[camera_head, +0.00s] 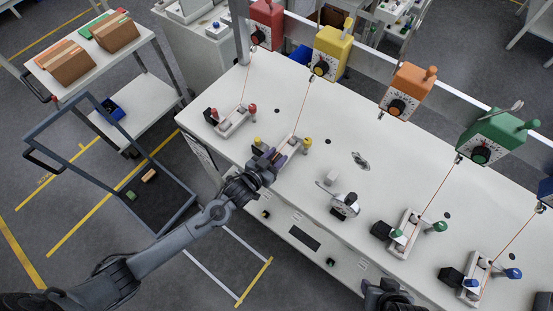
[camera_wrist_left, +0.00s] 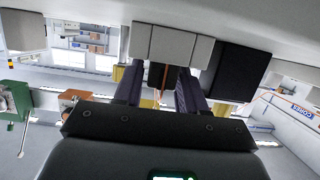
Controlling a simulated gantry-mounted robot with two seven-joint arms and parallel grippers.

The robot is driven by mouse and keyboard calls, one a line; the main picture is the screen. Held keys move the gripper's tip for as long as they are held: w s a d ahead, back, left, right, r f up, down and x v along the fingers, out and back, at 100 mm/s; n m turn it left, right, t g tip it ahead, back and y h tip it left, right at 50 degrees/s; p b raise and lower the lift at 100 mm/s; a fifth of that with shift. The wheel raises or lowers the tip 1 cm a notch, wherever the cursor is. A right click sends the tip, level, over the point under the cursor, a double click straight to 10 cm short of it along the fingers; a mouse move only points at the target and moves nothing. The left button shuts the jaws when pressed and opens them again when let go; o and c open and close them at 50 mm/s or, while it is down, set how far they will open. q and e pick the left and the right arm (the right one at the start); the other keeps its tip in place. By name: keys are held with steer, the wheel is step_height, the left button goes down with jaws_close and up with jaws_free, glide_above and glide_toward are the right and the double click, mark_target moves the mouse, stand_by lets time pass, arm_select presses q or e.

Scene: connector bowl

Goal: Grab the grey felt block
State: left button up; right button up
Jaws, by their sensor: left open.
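My left gripper (camera_head: 278,157) is open at the yellow-knobbed station on the white bench, where an orange cord comes down. In the left wrist view its two dark fingers (camera_wrist_left: 160,92) stand apart, with the orange cord between them. A light grey block (camera_wrist_left: 172,45) lies just beyond the fingertips, beside a black block (camera_wrist_left: 235,70). It may be the grey felt block, but I cannot tell for sure, nor whether the fingers touch it. In the head view the gripper partly hides this station. A dark part of my right arm shows at the bottom edge; its fingers cannot be made out.
Similar stations stand along the bench (camera_head: 318,112), with red (camera_head: 251,108), green (camera_head: 440,226) and blue (camera_head: 514,273) knobs. A small pale block (camera_head: 328,178) and a round metal device (camera_head: 345,205) stand right of my gripper. Coloured dial boxes hang on the rail behind.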

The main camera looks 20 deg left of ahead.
arm_select(q)
steer(key=shift+w+f, duration=0.1)
steer(key=shift+w, duration=0.1)
steer(key=shift+c, duration=0.3)
steer(key=c, duration=0.6)
steer(key=shift+c, duration=0.3)
